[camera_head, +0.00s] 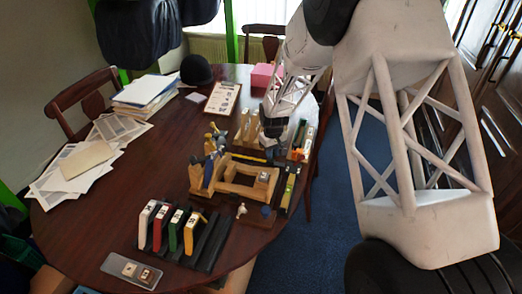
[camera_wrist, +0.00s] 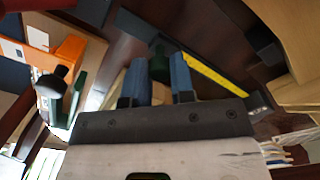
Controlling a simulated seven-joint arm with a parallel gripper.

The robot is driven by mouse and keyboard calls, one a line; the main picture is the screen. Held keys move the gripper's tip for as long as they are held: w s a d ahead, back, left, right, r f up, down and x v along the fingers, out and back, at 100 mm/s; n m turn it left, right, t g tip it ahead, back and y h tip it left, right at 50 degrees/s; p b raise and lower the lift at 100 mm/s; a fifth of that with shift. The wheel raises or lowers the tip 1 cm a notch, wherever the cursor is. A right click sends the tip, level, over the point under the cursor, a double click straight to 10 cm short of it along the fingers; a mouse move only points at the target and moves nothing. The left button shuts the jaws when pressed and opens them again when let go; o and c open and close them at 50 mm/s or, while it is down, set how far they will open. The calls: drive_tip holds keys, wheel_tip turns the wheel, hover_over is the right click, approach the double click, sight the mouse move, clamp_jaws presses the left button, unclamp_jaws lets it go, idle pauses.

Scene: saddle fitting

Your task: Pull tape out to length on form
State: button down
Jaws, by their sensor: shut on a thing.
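The yellow tape (camera_wrist: 217,77) runs as a straight strip from beside my gripper's right finger down to the right in the wrist view. In the head view a short yellow strip (camera_head: 249,153) shows at the back of the wooden form (camera_head: 232,188). My gripper (camera_wrist: 159,78) has two blue fingers a short way apart, shut on a dark green piece at the tape's near end. In the head view my gripper (camera_head: 271,141) is low behind the form, and its fingertips are hard to make out.
A black rack (camera_head: 207,245) with white, red, green and yellow upright pieces stands in front of the form. A grey tray (camera_head: 131,270) lies at the front edge. Papers (camera_head: 83,160) cover the left side. A printed board (camera_head: 223,98) lies behind. The table's middle left is clear.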

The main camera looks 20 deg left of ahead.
drive_tip(key=shift+d, duration=0.4)
drive_tip(key=c, duration=1)
unclamp_jaws()
drive_tip(key=shift+r, duration=0.15)
drive_tip(key=shift+r, duration=3.8)
